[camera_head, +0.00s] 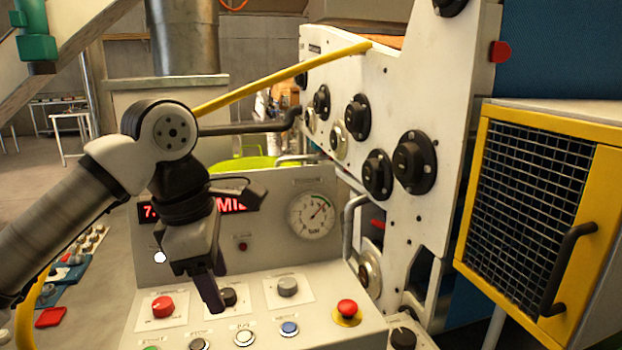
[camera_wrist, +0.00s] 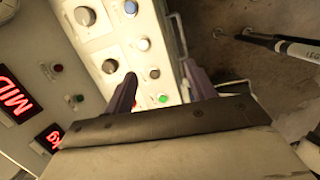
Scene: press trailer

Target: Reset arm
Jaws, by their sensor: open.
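My gripper (camera_head: 212,290) hangs with its fingers pointing down in front of the control panel (camera_head: 318,282). It is open and empty, and the two fingers (camera_wrist: 160,88) stand apart in the wrist view. The panel carries a red knob (camera_head: 163,306), grey and black knobs, a blue button (camera_head: 289,328) and a red mushroom button on a yellow base (camera_head: 347,308). A round gauge marked bar (camera_head: 311,214) and a red lit display (camera_head: 232,205) are on its upright face. My arm hides part of the display. I cannot tell whether a fingertip touches the black knob (camera_head: 229,297).
A white plate with several black knobs (camera_head: 385,130) rises behind the panel. A yellow-framed mesh guard (camera_head: 528,180) with a black handle (camera_head: 568,268) stands at the right. A yellow bar (camera_head: 280,80) runs behind my arm. Open floor lies at the far left.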

